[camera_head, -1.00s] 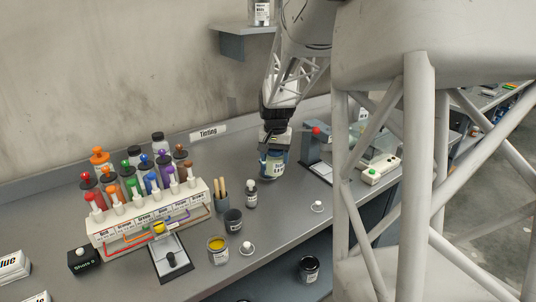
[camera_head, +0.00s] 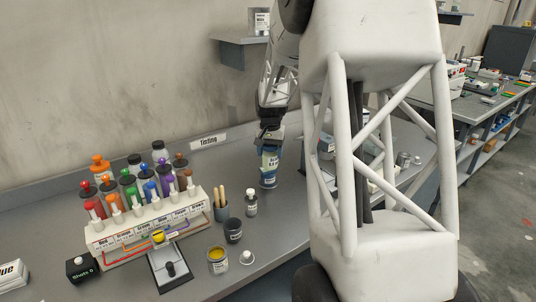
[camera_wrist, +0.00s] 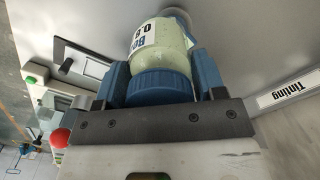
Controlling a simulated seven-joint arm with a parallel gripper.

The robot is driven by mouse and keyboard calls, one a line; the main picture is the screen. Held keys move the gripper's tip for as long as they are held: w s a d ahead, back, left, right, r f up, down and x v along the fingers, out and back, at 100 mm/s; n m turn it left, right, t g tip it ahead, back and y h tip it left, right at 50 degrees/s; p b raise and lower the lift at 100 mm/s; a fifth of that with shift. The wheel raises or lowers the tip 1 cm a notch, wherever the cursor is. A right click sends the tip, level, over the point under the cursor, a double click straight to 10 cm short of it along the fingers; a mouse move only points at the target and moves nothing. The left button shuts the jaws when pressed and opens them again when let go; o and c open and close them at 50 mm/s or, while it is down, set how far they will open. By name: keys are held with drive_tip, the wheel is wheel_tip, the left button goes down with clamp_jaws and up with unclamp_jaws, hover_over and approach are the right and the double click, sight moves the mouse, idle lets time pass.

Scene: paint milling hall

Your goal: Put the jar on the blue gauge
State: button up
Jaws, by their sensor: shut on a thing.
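My gripper (camera_head: 269,150) is shut on a jar (camera_head: 270,167) just above or at the grey counter. I cannot tell whether the jar's base touches it. In the wrist view the jar (camera_wrist: 162,45) has pale green contents, a white label and a blue lid (camera_wrist: 160,86), which sits between my blue fingers. I cannot clearly identify a blue gauge. A device with a red knob (camera_wrist: 60,138) shows at the left of the wrist view; in the head view my arm hides most of that area.
A rack of coloured bottles (camera_head: 150,225) stands at the left of the counter. A small bottle (camera_head: 251,204), a dark cup (camera_head: 233,230) and a yellow-filled cup (camera_head: 217,259) stand in front of the jar. A wall shelf (camera_head: 243,50) is above. Bare counter lies left of the jar.

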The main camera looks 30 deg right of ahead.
drive_tip(key=shift+w+d+f, duration=0.1)
drive_tip(key=shift+w+d, duration=0.3)
drive_tip(key=shift+w, duration=0.4)
drive_tip(key=shift+w+d+f, duration=0.1)
drive_tip(key=shift+w+d, duration=0.25)
drive_tip(key=shift+w, duration=0.4)
drive_tip(key=shift+w+d, duration=0.4)
drive_tip(key=shift+w, duration=0.4)
drive_tip(key=shift+f, duration=0.1)
drive_tip(key=shift+f, duration=1.6)
drive_tip(key=shift+f, duration=0.15)
drive_tip(key=o, duration=1.4)
drive_tip(key=shift+o, duration=0.2)
wheel_tip(320, 180, up, 12)
